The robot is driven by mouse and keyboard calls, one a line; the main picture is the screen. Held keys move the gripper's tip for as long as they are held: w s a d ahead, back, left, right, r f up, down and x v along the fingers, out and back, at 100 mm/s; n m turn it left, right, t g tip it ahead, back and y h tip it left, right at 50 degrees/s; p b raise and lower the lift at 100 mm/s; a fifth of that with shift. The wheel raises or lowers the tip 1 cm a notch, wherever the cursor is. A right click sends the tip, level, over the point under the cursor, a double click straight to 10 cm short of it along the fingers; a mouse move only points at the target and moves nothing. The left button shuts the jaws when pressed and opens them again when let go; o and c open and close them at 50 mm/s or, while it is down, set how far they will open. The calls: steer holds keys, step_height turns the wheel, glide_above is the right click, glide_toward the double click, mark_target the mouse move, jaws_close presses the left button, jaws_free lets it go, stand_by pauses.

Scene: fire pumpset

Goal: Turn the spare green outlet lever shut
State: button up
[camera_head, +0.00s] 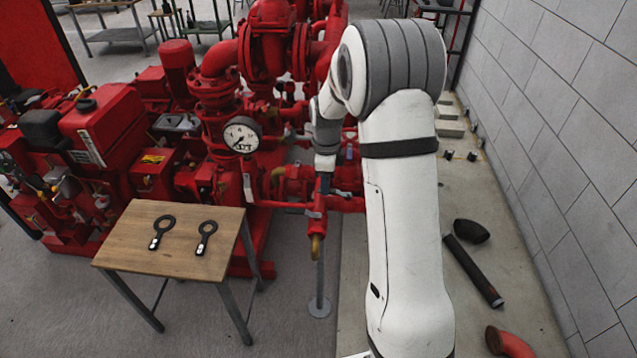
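My white and grey arm reaches from the bottom right up and over toward the red pumpset. Its wrist hangs down, and my gripper (324,184) is small and dark above a red vertical outlet pipe (317,225) with a brass end (316,246). I cannot make out the fingertips, whether they touch anything or whether they are open. A pale lever-like piece (313,213) sits on the outlet pipe just below my gripper. No clearly green lever shows; it may be hidden by my gripper or too small to tell.
A wooden table (150,250) at the front left holds two black ring-ended tools. A pressure gauge (242,135) faces me on the red pumpset (270,60). A thin stand (320,305) is under the outlet. A dark pipe (473,270) lies on the right floor by the block wall (570,130).

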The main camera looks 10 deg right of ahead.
steer(key=shift+f, duration=0.6)
steer(key=shift+r, duration=0.1)
jaws_close()
steer(key=shift+a, duration=0.3)
